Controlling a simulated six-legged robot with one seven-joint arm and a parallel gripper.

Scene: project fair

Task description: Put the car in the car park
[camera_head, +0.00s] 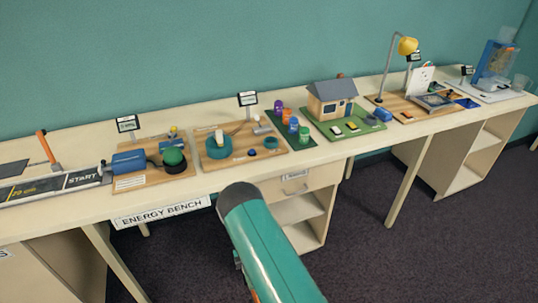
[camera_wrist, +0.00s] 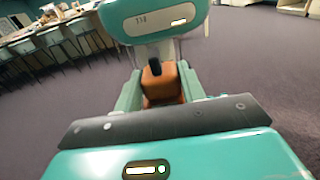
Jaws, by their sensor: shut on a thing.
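My gripper (camera_wrist: 160,78) shows in the wrist view with its teal fingers closed around an orange-brown block-like thing (camera_wrist: 162,90). A dark piece covers part of it, and I cannot tell whether it is the car. In the head view the gripper's fingertips are hidden. A green board (camera_head: 318,122) on the bench holds a model house (camera_head: 331,98). A pale toy car (camera_head: 336,131) and a yellow toy car (camera_head: 352,126) sit on the board in front of the house. I cannot read any car park marking there.
The long bench (camera_head: 150,204) carries several exhibits. A START track (camera_head: 82,178) lies at the left, wooden boards (camera_head: 150,181) stand in the middle, and a lamp (camera_head: 407,46) rises at the right. Open dark carpet (camera_head: 400,230) lies in front.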

